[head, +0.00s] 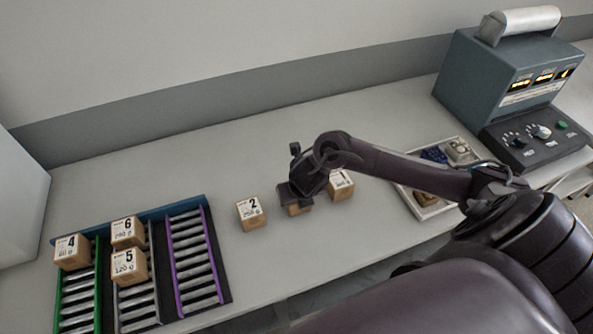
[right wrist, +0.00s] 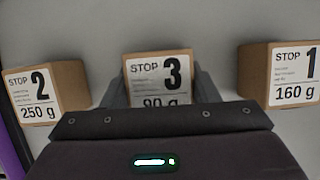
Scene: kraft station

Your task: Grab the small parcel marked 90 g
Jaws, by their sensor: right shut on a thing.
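The 90 g parcel is a small brown box with a white label reading STOP 3 (right wrist: 158,78). In the right wrist view it sits between the fingers of my right gripper (right wrist: 158,92), which is shut on it. In the head view the parcel (head: 297,209) is mostly hidden under my right gripper (head: 293,196), at the middle of the table, between two other parcels. Whether it touches the table is hard to tell. My left gripper is not in view.
The STOP 2 parcel, 250 g (head: 251,213), stands to the left, and the STOP 1 parcel, 160 g (head: 341,187), to the right. A roller rack (head: 222,262) with parcels 4, 5 and 6 is at left. A tray (head: 447,209) and a grey machine (head: 497,82) are at right.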

